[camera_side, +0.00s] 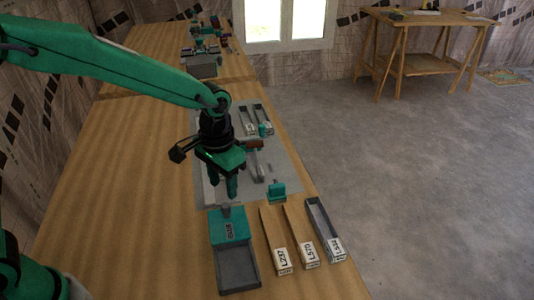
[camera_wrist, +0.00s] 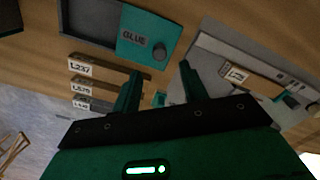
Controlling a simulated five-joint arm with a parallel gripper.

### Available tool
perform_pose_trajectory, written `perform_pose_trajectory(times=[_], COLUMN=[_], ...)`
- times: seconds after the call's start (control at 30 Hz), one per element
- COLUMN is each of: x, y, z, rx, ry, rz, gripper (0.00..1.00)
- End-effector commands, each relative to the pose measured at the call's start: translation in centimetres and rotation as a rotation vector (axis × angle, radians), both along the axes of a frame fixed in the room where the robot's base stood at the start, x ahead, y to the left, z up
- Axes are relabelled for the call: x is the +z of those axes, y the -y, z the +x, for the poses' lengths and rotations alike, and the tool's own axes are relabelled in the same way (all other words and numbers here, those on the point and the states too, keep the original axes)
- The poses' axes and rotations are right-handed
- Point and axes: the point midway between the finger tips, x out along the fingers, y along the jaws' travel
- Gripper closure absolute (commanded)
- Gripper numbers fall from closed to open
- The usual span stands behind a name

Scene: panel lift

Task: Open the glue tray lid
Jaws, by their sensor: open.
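The glue tray (camera_side: 239,270) is a dark grey box on the wooden bench, at the lower middle of the side view. A teal lid (camera_side: 228,231) marked GLUE covers its far end, and the near part shows grey. In the wrist view the lid (camera_wrist: 143,38) is at the top, with a round dark knob (camera_wrist: 160,51) near its edge. My gripper (camera_side: 222,183) is open and empty, fingers pointing down, above and just beyond the lid's knob end. In the wrist view my gripper (camera_wrist: 160,72) has its fingers apart, with the knob appearing between and beyond the tips. No contact shows.
Labelled strips, including L237 (camera_side: 282,262) and L570 (camera_side: 310,255), and a grey channel (camera_side: 321,218) lie right of the tray. A small teal block (camera_side: 277,191) stands behind them. A grey panel (camera_side: 287,162) lies under my gripper. The bench left of the tray is clear.

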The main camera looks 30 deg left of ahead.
Motion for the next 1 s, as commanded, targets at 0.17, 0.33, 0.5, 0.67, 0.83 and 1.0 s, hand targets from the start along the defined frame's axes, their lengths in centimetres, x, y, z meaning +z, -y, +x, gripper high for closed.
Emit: perform_pose_trajectory(times=[0.17, 0.33, 0.5, 0.67, 0.83, 1.0], x=[-0.1, -0.7, -2.1, -4.0, -6.1, -7.4], y=[0.1, 0.1, 0.0, 0.0, 0.0, 0.0], z=[0.0, 0.0, 0.0, 0.0, 0.0, 0.0], rx=[-0.001, -0.001, -0.001, -0.001, -0.001, -0.001], ry=[-0.002, -0.002, -0.003, -0.005, -0.004, -0.003], rz=[0.000, 0.000, 0.002, 0.002, 0.002, 0.002], gripper=[0.57, 0.57, 0.57, 0.57, 0.57, 0.57])
